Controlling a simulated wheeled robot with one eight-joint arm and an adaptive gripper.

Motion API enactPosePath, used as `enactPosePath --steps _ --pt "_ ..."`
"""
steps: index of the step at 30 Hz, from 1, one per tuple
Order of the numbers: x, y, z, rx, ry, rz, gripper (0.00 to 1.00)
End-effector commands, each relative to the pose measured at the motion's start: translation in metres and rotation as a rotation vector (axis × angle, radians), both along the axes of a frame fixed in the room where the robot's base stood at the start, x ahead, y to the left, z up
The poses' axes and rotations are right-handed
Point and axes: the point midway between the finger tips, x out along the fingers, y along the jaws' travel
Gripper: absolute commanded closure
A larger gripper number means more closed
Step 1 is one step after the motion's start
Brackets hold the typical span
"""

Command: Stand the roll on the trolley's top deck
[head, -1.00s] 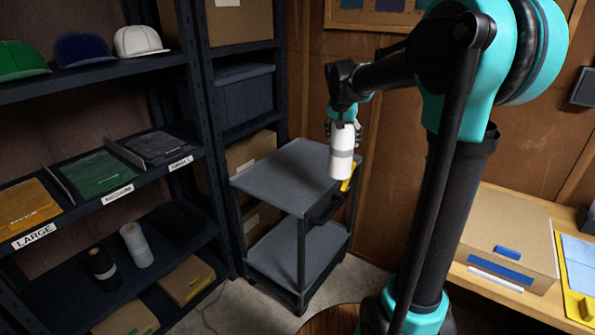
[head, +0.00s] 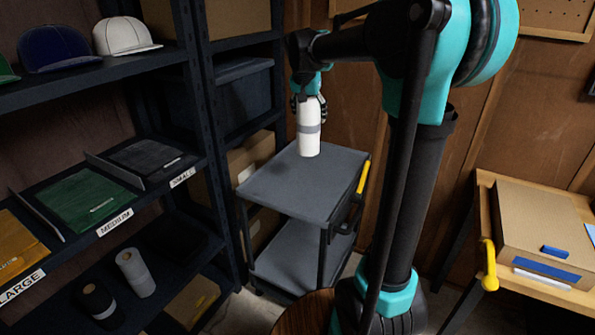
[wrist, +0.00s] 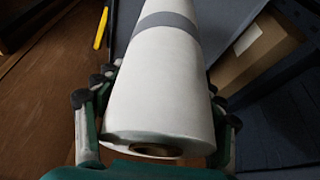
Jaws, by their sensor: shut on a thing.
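The white roll (head: 309,130) with a grey band is upright in the head view, held near its top by my gripper (head: 308,98). In the wrist view the roll (wrist: 165,85) runs away from the camera between my gripper's fingers (wrist: 158,112), with its hollow core end nearest. The fingers are shut on it. The trolley's grey top deck (head: 290,188) is below. The roll's lower end overlaps the far part of the deck in the head view; I cannot tell whether it touches.
The top deck is otherwise empty. A dark shelf (head: 75,73) with caps, fabric trays and two other rolls stands on the left. A yellow trolley handle (head: 363,176) is at the deck's right. A bench with a cardboard box (head: 545,235) is at the right.

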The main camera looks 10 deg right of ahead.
Motion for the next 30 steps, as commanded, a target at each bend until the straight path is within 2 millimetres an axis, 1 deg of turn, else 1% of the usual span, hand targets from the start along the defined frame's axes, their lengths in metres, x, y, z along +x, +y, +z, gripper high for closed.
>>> enactPosePath --steps 2,5,8,18,21,25,30 --pt "0.000 0.000 -0.001 0.000 0.000 0.000 0.73" --pt "0.000 0.000 -0.012 0.000 0.000 0.000 0.73" --pt "0.000 0.000 -0.032 0.000 0.000 0.000 0.73" --pt "0.000 0.000 -0.115 0.000 0.000 0.000 0.73" --pt "0.000 0.000 -0.136 0.000 0.000 0.000 0.73" --pt "0.000 0.000 -0.155 0.000 0.000 0.000 0.73" --pt "0.000 0.000 -0.166 0.000 0.000 0.000 0.73"
